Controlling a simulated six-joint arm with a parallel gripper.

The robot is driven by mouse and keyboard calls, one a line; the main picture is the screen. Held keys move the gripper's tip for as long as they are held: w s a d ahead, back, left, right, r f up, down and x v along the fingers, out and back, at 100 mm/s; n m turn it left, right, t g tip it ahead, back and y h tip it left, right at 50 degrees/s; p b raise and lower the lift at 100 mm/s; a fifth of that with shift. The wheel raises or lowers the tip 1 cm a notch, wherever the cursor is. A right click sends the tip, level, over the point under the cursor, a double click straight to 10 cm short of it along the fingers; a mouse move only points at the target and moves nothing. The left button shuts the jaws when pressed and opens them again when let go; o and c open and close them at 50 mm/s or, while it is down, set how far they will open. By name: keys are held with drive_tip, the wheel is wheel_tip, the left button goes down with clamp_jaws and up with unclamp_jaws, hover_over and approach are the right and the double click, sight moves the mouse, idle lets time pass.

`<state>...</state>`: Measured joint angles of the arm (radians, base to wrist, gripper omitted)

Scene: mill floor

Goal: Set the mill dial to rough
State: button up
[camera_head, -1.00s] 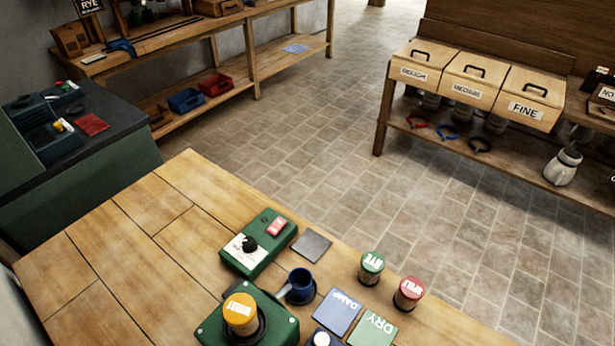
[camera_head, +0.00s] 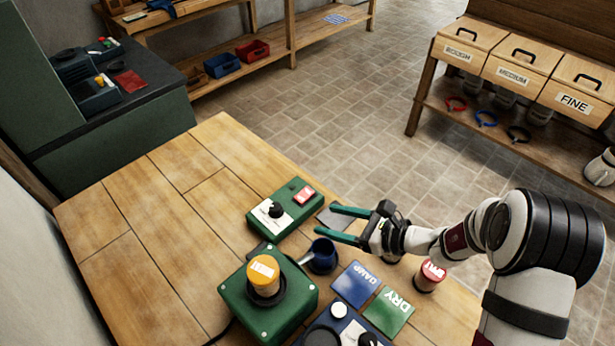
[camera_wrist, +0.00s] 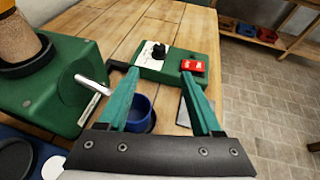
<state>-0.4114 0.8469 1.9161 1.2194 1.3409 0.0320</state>
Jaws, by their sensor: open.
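The green control box (camera_head: 262,222) sits on the wooden table, with a white dial plate, a black dial knob (camera_head: 276,210) and a red switch (camera_head: 304,195). In the wrist view the knob (camera_wrist: 159,52) and red switch (camera_wrist: 193,66) lie ahead of my fingers; the dial's lettering is too small to read. My gripper (camera_head: 325,223) is open and empty, its green fingers pointing at the box from the right. In the wrist view my gripper (camera_wrist: 162,88) straddles the view of the box, short of it and apart from the knob.
A blue cup (camera_head: 322,254) is below my fingers. DAMP (camera_head: 355,284) and DRY (camera_head: 390,312) cards and a red-lidded jar (camera_head: 429,277) lie right. The table's left is clear.

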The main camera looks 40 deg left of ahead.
sight(277, 207)
drive_tip(key=x, duration=1.5)
drive_tip(key=shift+s+a+f, duration=0.15)
drive_tip(key=shift+f, duration=0.1)
clamp_jaws()
